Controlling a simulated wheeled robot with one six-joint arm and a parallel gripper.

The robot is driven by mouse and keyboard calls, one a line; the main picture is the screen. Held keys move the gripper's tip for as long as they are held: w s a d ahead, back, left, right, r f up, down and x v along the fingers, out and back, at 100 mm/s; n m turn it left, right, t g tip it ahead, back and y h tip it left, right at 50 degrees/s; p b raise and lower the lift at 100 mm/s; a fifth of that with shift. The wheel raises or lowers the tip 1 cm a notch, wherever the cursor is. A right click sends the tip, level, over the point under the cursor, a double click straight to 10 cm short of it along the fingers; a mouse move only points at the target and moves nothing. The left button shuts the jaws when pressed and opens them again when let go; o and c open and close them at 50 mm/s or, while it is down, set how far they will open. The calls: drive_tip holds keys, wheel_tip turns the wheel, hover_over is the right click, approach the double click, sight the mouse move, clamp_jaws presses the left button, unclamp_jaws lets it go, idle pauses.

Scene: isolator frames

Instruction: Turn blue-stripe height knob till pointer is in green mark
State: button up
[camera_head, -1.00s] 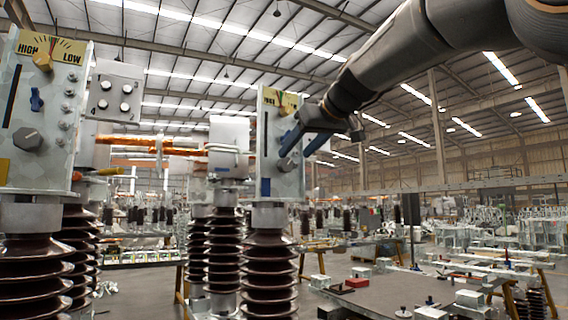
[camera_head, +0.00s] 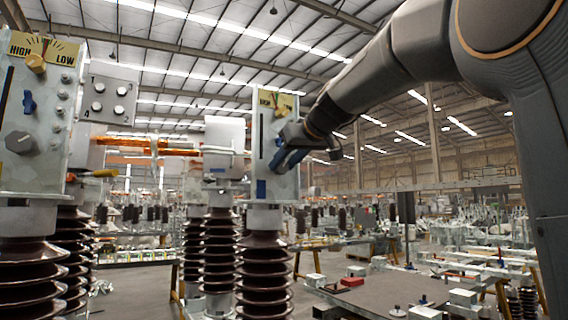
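The isolator box with a blue patch (camera_head: 261,188) near its bottom stands in the middle on a brown ribbed insulator. At its top is a yellow scale plate (camera_head: 284,101) with a pointer; the pointer's exact place and any green mark are too small to make out. My gripper (camera_head: 280,166) comes from the right, its blue fingers at the lower front of this box, where the height knob would be. The knob is hidden behind the fingers. I cannot tell whether the fingers are closed on it.
Orange and white bars (camera_head: 150,146) run behind. A workbench (camera_head: 385,290) with loose parts is at the lower right.

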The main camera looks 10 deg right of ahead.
drive_tip(key=shift+d, duration=0.1)
drive_tip(key=m+y, duration=0.1)
drive_tip(key=m+y+b, duration=0.2)
drive_tip(key=m, duration=0.1)
drive_tip(key=shift+w+d+f+g, duration=0.15)
drive_tip(key=shift+d+g, duration=0.1)
drive_tip(key=shift+g, duration=0.15)
drive_tip(key=m, duration=0.1)
drive_tip(key=m+y+b, duration=0.1)
drive_tip(key=shift+d+f+m+y+b, duration=0.1)
drive_tip(key=shift+d+m+y+b, duration=0.05)
drive_tip(key=shift+m+y+b, duration=0.75)
drive_tip(key=shift+m+b, duration=0.05)
drive_tip(key=shift+m, duration=0.55)
drive_tip(key=o, duration=1.1)
drive_tip(key=shift+c, duration=0.2)
